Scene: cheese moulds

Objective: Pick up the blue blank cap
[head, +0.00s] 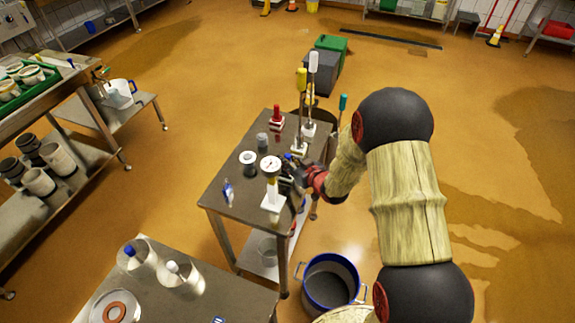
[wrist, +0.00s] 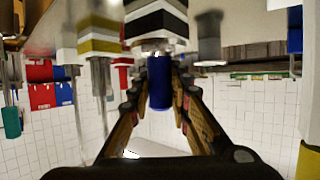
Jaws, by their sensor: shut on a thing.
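The blue blank cap (wrist: 160,84) shows in the wrist view as a small blue cylinder between the two fingers of my gripper (wrist: 158,80). In that view the scene appears upside down. My gripper is shut on the cap, with a finger on each side. In the head view, a bit of the blue cap (head: 288,156) shows at my gripper (head: 289,170), over the right side of the metal table (head: 235,200). The gripper partly hides the cap there. I cannot tell whether the cap still touches what is beyond it.
A white-based gauge stand (head: 272,190) is close left of my gripper. Tall posts with yellow (head: 301,78) and white (head: 313,62) tops stand behind it. A red-topped piece (head: 277,115) and grey cylinder (head: 262,141) are farther back. A blue-rimmed pot (head: 330,283) sits on the floor.

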